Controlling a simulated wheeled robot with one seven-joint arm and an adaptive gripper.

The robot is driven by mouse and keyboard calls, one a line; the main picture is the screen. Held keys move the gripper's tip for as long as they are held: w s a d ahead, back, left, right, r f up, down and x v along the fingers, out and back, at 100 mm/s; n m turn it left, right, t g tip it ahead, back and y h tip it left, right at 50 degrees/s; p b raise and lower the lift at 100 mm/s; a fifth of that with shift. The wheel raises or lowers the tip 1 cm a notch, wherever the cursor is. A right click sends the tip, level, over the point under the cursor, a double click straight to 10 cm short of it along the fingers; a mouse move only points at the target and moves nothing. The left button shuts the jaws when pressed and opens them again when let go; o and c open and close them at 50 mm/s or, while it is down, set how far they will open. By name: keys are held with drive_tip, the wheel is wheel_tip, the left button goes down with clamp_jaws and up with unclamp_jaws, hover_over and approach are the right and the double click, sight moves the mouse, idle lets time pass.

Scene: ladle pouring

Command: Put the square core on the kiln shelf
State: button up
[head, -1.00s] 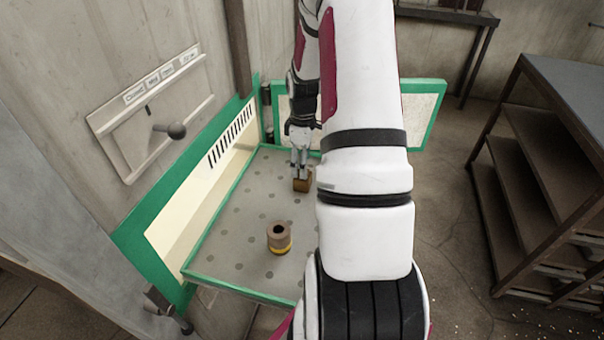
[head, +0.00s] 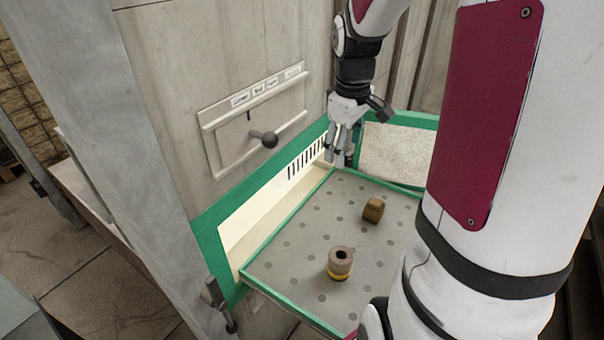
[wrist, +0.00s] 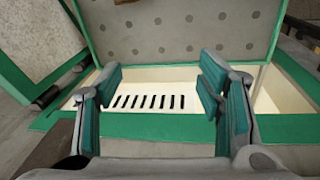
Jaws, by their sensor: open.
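The square core (head: 373,210), a small brown block, sits on the grey dotted shelf (head: 300,255) of the kiln, toward its right side. My gripper (head: 343,158) is above and behind it, near the far end of the kiln opening, apart from the core. In the wrist view my gripper (wrist: 160,78) is open, with nothing between its green pads. The wrist view shows the dotted shelf (wrist: 190,30) and the slotted cream wall (wrist: 150,102), but no core.
A round, hollow core with a yellow band (head: 340,262) stands on the shelf, nearer than the square core. The green kiln frame (head: 265,200) and a knob handle (head: 268,138) are to the left. A green-edged panel (head: 398,150) stands behind the shelf.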

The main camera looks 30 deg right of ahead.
drive_tip(key=s+a+r+m+t, duration=0.1)
drive_tip(key=s+a+r, duration=0.2)
drive_tip(key=a, duration=0.4)
drive_tip(key=s+a+r+m+t+y, duration=0.1)
drive_tip(key=s+a+r, duration=0.3)
drive_tip(key=s+a, duration=0.2)
drive_tip(key=s+a+r+m+t, duration=0.1)
drive_tip(key=s+a+r, duration=0.3)
drive_tip(key=a, duration=0.4)
drive_tip(key=shift+s+a+t, duration=0.25)
drive_tip(key=shift+s+t, duration=0.3)
drive_tip(key=shift+t, duration=0.05)
drive_tip(key=shift+d, duration=0.1)
